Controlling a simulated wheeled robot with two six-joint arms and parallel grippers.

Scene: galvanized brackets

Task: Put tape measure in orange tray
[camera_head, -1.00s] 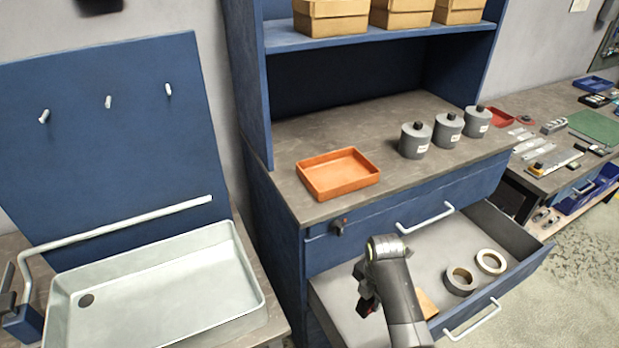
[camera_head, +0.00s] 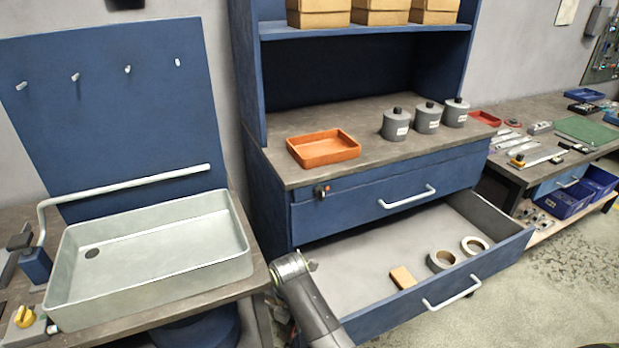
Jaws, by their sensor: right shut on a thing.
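The orange tray (camera_head: 324,158) sits empty on the left part of the grey cabinet top, near its front edge. My right gripper (camera_head: 281,308) is low in front of the cabinet's left front corner, left of the open drawer and below the tray. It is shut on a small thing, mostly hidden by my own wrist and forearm. I take this for the tape measure, but its shape does not show clearly. No tape measure shows clearly elsewhere. My left gripper is not in view.
The open drawer (camera_head: 372,262) holds two tape rolls (camera_head: 441,261) and a tan block (camera_head: 402,277). Grey canisters (camera_head: 427,118) stand right of the tray. A pale sink (camera_head: 150,255) is at the left. The cabinet top (camera_head: 360,115) behind the tray is clear.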

